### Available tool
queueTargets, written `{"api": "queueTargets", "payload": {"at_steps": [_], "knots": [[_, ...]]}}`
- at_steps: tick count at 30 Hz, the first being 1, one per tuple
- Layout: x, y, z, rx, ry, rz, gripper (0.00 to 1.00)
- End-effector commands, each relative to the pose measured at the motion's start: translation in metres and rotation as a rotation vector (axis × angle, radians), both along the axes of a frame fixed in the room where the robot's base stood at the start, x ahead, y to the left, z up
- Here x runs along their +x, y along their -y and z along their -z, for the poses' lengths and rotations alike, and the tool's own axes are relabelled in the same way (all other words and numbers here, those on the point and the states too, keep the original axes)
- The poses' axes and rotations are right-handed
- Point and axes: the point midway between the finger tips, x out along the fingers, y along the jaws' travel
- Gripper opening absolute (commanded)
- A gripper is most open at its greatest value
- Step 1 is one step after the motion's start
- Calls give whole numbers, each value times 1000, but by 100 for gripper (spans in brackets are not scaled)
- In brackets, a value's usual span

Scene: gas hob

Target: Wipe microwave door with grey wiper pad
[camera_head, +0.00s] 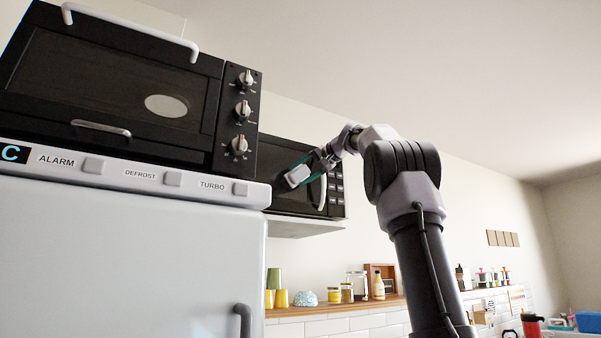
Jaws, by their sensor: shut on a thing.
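The black microwave (267,162) sits on a wall shelf in the middle of the head view, partly hidden by the oven in front. Its dark door has a pale curved handle (322,192) beside a button panel. My gripper (303,171) is in front of the door, left of the handle. It is shut on a small pale grey pad (297,176), the wiper pad. The pad is at the door's right part; I cannot tell whether it touches the glass. My arm reaches in from the lower right.
A black toaster oven (110,75) stands on a white fridge (130,255) at the left, close to the microwave. Below, a wooden counter shelf (340,306) holds cups, jars and a bottle. The air right of my arm is clear.

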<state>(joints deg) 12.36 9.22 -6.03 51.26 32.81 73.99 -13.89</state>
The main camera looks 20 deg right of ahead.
Motion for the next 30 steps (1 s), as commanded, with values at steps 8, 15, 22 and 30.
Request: {"api": "queueTargets", "payload": {"at_steps": [8, 15, 22, 30], "knots": [[1, -9, 0, 0, 2, -4, 4], [-1, -31, 0, 1, 0, -6, 4], [-2, -45, 1, 3, -2, -8, 4], [-3, -62, 3, 2, -5, -12, 0]]}}
